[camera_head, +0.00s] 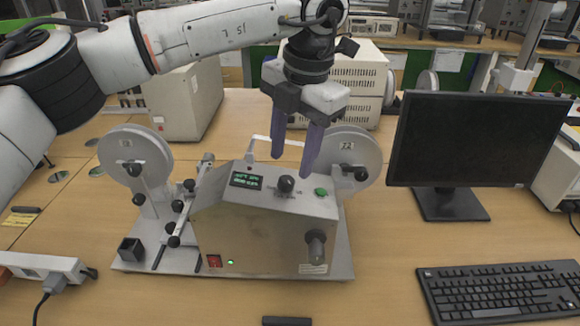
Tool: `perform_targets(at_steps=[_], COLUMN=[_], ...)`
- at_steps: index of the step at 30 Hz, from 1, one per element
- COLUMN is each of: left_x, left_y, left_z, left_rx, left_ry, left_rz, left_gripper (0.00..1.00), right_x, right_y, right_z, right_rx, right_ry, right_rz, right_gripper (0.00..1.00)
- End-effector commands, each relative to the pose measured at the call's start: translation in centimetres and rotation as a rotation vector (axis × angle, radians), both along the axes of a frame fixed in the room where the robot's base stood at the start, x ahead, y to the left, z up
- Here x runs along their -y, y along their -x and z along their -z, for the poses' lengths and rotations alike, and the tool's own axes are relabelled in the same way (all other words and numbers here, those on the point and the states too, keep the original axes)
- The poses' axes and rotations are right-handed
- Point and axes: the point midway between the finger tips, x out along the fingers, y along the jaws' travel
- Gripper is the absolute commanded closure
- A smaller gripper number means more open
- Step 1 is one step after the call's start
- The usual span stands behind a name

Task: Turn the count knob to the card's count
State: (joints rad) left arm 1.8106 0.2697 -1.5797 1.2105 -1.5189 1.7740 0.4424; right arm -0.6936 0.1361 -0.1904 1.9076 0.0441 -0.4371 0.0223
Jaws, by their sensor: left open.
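A grey tape-winding machine (240,228) with two reels stands in the middle of the table. A round black knob (286,184) sits on its sloped top panel, between a small display with green text (246,180) and a green button (321,192). The display text is too small to read. My left gripper (291,164) points down just above and behind the knob. Its two purple fingers are apart with nothing between them, and contact with the knob cannot be told. No card with a readable count shows. My right gripper is out of view.
The left reel (135,163) and right reel (351,157) flank the panel. A larger black knob (316,242) sticks out of the front, with a red switch (214,261). A monitor (470,140) and keyboard (500,290) stand at right, a power strip (40,266) at left.

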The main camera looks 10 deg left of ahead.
Motion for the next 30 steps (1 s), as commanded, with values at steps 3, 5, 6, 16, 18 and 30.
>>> perform_targets(at_steps=[3,5,6,16,18,30], left_x=[-0.4,-0.5,-0.5,-0.7,-0.7,-0.7], left_y=[-0.1,-0.2,-0.2,-0.4,-0.4,-0.4], left_z=[2.1,2.8,3.2,4.5,4.5,4.4], left_rx=[-0.002,-0.001,-0.002,0.001,0.001,0.000], left_ry=[-0.001,0.000,-0.001,0.000,0.000,0.000], left_rz=[-0.001,-0.001,0.000,0.000,0.000,0.002], left_gripper=[0.57,0.57,0.57,0.57,0.57,0.98], right_x=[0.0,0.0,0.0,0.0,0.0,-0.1], right_y=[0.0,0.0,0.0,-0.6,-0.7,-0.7], right_z=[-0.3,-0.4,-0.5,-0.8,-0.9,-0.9], right_rx=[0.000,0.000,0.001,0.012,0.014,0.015], right_ry=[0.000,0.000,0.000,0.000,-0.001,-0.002], right_rz=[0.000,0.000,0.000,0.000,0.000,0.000], right_gripper=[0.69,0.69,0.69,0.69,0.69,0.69])
